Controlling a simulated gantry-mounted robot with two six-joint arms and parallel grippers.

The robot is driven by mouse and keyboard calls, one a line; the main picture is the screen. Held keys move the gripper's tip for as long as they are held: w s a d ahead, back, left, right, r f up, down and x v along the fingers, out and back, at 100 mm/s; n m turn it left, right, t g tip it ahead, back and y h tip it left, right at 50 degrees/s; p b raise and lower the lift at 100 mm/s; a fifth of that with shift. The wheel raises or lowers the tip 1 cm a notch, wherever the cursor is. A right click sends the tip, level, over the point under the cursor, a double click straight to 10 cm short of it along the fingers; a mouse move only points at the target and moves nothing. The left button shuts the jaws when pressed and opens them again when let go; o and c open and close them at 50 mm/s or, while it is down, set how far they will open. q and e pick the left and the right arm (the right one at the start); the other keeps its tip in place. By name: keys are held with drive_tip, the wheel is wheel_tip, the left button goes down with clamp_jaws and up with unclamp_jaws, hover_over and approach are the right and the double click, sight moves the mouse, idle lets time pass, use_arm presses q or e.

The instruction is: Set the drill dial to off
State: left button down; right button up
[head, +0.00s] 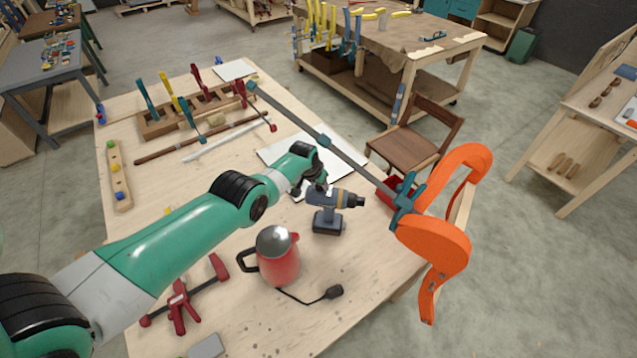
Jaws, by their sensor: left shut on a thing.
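The drill (325,222) is dark blue-grey with a black chuck. It stands upright on its battery base on the wooden workbench, chuck to the right. My left gripper (316,190) reaches in from the left and is shut on the drill at the rear end of its body. The dial is too small and too covered by the gripper to make out, so its setting cannot be told. My right gripper is not in view.
A red kettle-like jug (280,262) with a cord stands just in front of the drill. A red clamp (182,305) lies front left. White sheets (345,160) lie behind.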

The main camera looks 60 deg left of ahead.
use_arm(q)
drive_tip(key=shift+w+d+f+n+g+b, duration=0.1)
drive_tip(key=shift+n+g+b, duration=0.3)
drive_tip(key=shift+n, duration=0.6)
drive_tip(key=shift+n+y+b, duration=0.3)
drive_tip(key=shift+n, duration=0.3)
drive_tip(key=shift+c, duration=1.8)
unclamp_jaws()
